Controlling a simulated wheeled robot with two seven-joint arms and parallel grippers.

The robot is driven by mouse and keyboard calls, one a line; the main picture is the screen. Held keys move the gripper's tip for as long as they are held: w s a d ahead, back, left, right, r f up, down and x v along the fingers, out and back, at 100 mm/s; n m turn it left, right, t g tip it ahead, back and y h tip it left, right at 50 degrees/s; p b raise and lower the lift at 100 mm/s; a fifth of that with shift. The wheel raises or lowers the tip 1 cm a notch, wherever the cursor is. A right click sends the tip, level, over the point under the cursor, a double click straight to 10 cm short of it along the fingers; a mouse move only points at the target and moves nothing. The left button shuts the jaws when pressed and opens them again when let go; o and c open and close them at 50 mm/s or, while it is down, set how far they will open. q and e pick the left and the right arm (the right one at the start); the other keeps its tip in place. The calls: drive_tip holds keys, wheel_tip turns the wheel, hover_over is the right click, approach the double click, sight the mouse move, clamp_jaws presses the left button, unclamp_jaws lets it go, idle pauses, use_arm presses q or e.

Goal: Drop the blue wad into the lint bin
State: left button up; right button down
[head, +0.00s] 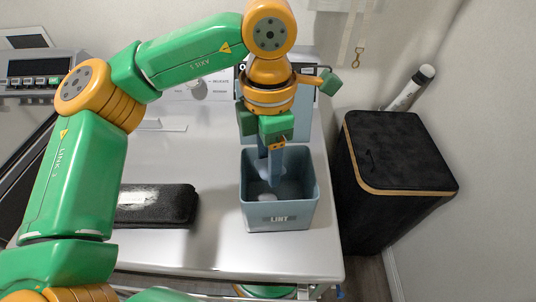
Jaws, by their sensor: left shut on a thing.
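The lint bin (281,219) is an open, square, grey-blue bin with a "LINT" label on its front, standing on the washer's top. My left gripper (273,150) points down over the bin's mouth, near its back rim. It is shut on the blue wad (268,172), which hangs as a blue shape at the mouth and partly inside the bin. The gripper and the bin's similar colour make the wad's outline hard to tell. Pale grey material shows on the bin's floor below. My right gripper is not in view.
The white washer top (215,240) is clear around the bin's front. A black brush-like block (157,207) lies left of the bin. A control dial (197,88) is behind. A black hamper (395,160) with a wooden rim stands to the right, near the wall.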

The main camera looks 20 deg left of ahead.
sight(267, 162)
use_arm(q)
drive_tip(key=o, duration=1.4)
drive_tip(key=shift+s+a+r, duration=0.1)
drive_tip(key=shift+s+a, duration=0.05)
drive_tip(key=shift+a, duration=0.05)
drive_tip(key=shift+d, duration=0.1)
drive_tip(key=shift+r, duration=0.2)
wheel_tip(267, 162, up, 7)
drive_tip(key=shift+f+p, duration=0.1)
drive_tip(key=shift+p, duration=0.35)
